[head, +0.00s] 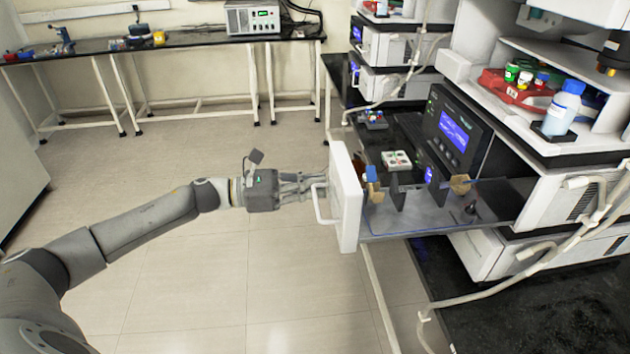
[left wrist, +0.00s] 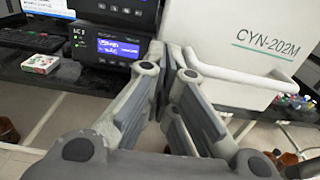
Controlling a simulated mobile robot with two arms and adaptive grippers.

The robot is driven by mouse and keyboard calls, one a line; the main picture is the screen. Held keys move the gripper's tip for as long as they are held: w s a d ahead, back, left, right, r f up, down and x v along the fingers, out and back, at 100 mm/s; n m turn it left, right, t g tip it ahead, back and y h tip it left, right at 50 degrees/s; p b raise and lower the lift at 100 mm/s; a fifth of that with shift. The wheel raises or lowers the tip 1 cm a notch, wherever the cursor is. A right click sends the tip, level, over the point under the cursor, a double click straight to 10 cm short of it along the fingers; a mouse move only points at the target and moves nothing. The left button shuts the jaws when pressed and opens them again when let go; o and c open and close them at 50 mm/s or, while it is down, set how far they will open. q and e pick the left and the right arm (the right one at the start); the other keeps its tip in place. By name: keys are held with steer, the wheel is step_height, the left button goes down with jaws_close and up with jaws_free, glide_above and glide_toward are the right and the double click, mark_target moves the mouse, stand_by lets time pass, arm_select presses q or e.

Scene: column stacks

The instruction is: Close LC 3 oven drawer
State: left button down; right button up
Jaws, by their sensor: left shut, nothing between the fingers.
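The oven drawer is pulled out of the right-hand instrument stack. Its white front panel (head: 346,200) faces left, with a white bar handle (head: 320,206) on it and its open tray (head: 410,213) behind. In the left wrist view the panel (left wrist: 225,25) reads CYN-202M, and the handle (left wrist: 250,76) runs beside the fingers. My left gripper (head: 318,184) is shut and empty, its fingertips close to the panel near the top of the handle. In the left wrist view the fingers (left wrist: 172,55) meet. I cannot tell whether they touch the panel. My right gripper is not in view.
A dark unit with a blue screen (head: 453,132) stands behind the drawer. A blue-capped bottle (head: 563,108) and a red rack (head: 505,86) stand on the stack. Pale tubing (head: 520,270) hangs in front. The floor (head: 200,270) left of the drawer is clear.

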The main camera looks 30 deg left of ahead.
arm_select(q)
steer(key=shift+w+d, duration=0.15)
steer(key=shift+d, duration=0.1)
steer(key=shift+w+d, duration=0.15)
steer(key=shift+d, duration=0.1)
steer(key=b, duration=0.6)
glide_toward(434, 187)
steer(key=w+x, duration=0.1)
steer(key=x, duration=0.3)
steer(key=w+a+x, duration=0.1)
steer(key=x, duration=0.4)
steer(key=w+a+x, duration=0.1)
steer(key=x, duration=0.4)
steer(key=shift+s, duration=0.1)
steer(key=shift+a, duration=0.1)
